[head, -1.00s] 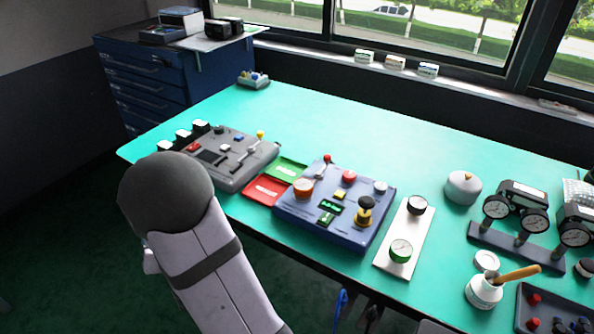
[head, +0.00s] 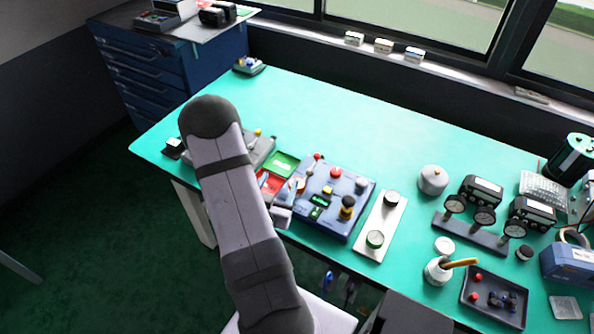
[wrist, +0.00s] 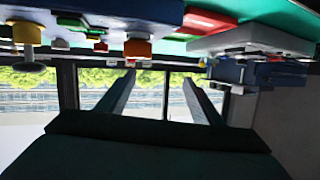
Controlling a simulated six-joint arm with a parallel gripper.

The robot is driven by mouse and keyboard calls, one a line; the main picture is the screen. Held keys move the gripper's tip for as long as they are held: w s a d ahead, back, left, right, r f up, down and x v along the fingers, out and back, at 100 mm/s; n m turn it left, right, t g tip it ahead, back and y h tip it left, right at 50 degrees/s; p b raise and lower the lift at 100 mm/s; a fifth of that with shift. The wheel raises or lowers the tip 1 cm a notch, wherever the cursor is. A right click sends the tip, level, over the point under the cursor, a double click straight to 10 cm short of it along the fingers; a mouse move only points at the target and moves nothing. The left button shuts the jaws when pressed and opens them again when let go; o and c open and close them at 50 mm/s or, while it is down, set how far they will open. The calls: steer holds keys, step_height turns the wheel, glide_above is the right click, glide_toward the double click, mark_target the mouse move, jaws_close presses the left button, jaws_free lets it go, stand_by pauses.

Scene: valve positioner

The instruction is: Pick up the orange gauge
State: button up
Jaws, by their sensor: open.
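The orange gauge (head: 300,184) is a short round orange piece at the left front of the blue control box (head: 334,205), partly hidden in the head view by my gripper. In the wrist view, which is upside down, an orange round piece (wrist: 137,48) hangs from the box at the top, just beyond the fingertips and left of their middle. My gripper (head: 279,187) is low at the box's left side, beside the orange gauge. Its two fingers (wrist: 158,78) are spread apart with nothing between them.
Red and green trays (head: 281,164) lie left of the box, with a grey control box (head: 258,152) behind my arm. A white plate (head: 379,236) with a black and a green gauge stands to the right. The table's back middle (head: 330,115) is clear.

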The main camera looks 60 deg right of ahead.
steer(key=shift+g, duration=0.8)
steer(key=s, duration=0.1)
steer(key=s+f, duration=0.2)
steer(key=shift+s+a, duration=0.3)
steer(key=shift+s, duration=0.1)
steer(key=shift+b+x, duration=0.4)
steer(key=shift+x, duration=0.6)
steer(key=shift+w+d+f+p, duration=0.15)
steer(key=shift+d+f+p, duration=0.05)
steer(key=shift+d+p, duration=0.4)
steer(key=shift+p+x, duration=0.6)
steer(key=shift+x, duration=1.4)
steer(key=shift+f, duration=0.15)
steer(key=c, duration=1.2)
